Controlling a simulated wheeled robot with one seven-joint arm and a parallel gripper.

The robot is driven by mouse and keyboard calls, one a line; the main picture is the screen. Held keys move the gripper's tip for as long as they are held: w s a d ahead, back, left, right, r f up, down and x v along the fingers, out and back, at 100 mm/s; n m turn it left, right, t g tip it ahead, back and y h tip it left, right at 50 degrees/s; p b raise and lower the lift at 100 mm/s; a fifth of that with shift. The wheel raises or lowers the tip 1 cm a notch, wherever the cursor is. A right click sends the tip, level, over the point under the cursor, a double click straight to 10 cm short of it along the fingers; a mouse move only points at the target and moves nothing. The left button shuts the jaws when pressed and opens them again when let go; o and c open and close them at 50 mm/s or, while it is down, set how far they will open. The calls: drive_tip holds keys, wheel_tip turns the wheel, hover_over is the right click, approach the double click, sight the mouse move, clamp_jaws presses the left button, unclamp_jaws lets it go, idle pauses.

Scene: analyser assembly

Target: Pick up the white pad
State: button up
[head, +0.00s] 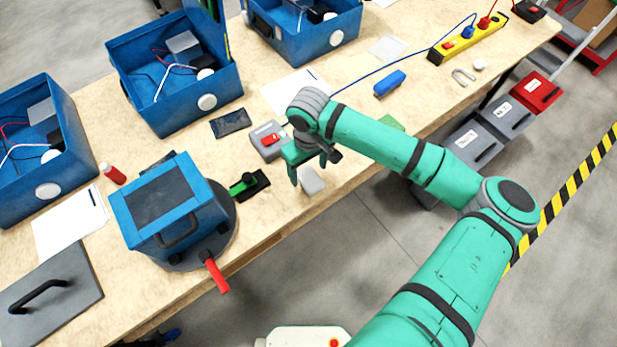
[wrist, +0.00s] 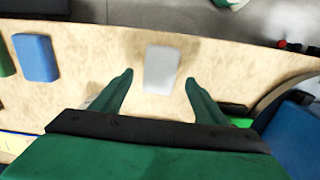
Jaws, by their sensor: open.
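The white pad (wrist: 161,69) is a small pale block lying flat on the wooden table, near its edge. In the wrist view it lies between and just beyond my gripper's fingertips, touching neither as far as I can see. My gripper (wrist: 159,80) is open and empty, with one green finger to each side of the pad's line. In the head view the pad (head: 311,181) shows beside and below my gripper (head: 309,177), partly hidden by it.
A grey device with a red switch (head: 268,141) stands close to my gripper. A green clamp on a black base (head: 250,185) and a blue box with a red handle (head: 170,208) are to the left. A blue block (head: 390,83) lies to the right. The table edge is close.

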sight(310, 178)
drive_tip(key=shift+s+d+f, duration=0.1)
drive_tip(key=shift+s+f, duration=0.05)
drive_tip(key=shift+f, duration=0.6)
drive_tip(key=shift+s+d+f, duration=0.1)
drive_tip(key=shift+f, duration=0.65)
drive_tip(key=c, duration=1.1)
drive_tip(key=shift+c, duration=0.2)
drive_tip(key=shift+w, duration=0.1)
drive_tip(key=shift+w+r, duration=0.1)
drive_tip(key=shift+r, duration=0.35)
drive_tip(key=r, duration=0.2)
drive_tip(key=shift+a+r, duration=0.3)
drive_tip(key=s+a+r, duration=0.2)
drive_tip(key=s+r, duration=0.2)
drive_tip(key=s, duration=0.2)
drive_tip(key=s+a+r, duration=0.3)
drive_tip(key=s+r, duration=0.2)
drive_tip(key=s, duration=0.2)
drive_tip(key=shift+a+r, duration=0.25)
drive_tip(key=shift+r, duration=0.05)
